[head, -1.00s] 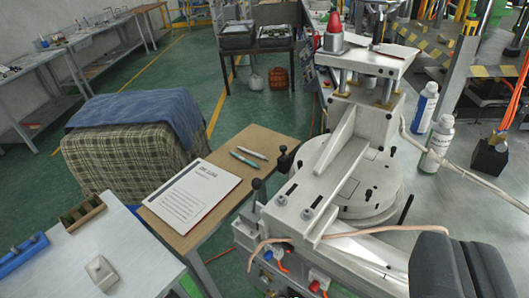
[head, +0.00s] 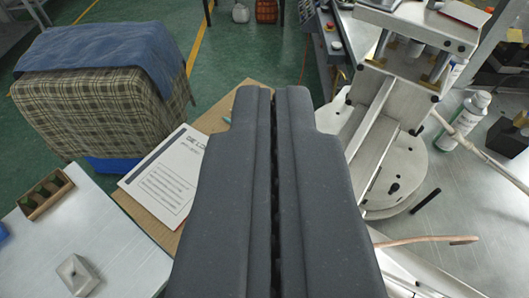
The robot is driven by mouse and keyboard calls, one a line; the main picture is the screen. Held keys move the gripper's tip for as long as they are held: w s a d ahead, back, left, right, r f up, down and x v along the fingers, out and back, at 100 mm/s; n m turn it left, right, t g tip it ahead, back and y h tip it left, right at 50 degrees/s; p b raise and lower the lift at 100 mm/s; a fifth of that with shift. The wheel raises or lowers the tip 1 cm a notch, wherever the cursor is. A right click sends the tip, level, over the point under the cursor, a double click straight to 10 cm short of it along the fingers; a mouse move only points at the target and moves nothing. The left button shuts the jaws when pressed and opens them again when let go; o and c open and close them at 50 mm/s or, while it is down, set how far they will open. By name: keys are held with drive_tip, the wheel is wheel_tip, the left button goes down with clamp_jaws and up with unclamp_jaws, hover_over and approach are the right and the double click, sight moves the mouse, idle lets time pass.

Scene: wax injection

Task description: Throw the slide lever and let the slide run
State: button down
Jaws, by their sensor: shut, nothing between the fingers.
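My gripper (head: 272,92) fills the middle of the head view, its two dark grey fingers side by side and shut, with nothing between them. The pale metal wax injection machine (head: 378,130) stands behind and to the right of the fingers. Its sloped slide body rises from a round base plate (head: 408,175). A short black rod (head: 425,201) sticks out at the right of the plate; I cannot tell whether it is the slide lever. The machine's near left side, where black-knobbed levers showed earlier, is hidden behind my gripper. I see no contact with a lever.
A metal table (head: 110,235) is at the lower left.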

drive_tip(key=w+a+f+g+y+p, duration=0.1)
drive_tip(key=w+f+g+p, duration=0.25)
drive_tip(key=w, duration=0.55)
drive_tip(key=w+a+f+g+y+p, duration=0.1)
drive_tip(key=w+f+g+p, duration=0.25)
drive_tip(key=w, duration=0.55)
drive_tip(key=w+d+f+g+p, duration=0.1)
drive_tip(key=w+f+g+p, duration=0.2)
drive_tip(key=f, duration=0.6)
drive_tip(key=w+d+f+n+g+p, duration=0.1)
drive_tip(key=w+f+g+p, duration=0.2)
drive_tip(key=f, duration=0.7)
drive_tip(key=shift+w+d+n+g, duration=0.3)
drive_tip(key=shift+w+g, duration=0.1)
drive_tip(key=shift+w, duration=0.85)
drive_tip(key=shift+a+f, duration=0.1)
wheel_tip(320, 180, down, 9)
drive_tip(key=s+a, duration=0.1)
drive_tip(key=s, duration=0.1)
drive_tip(key=shift+s, duration=0.25)
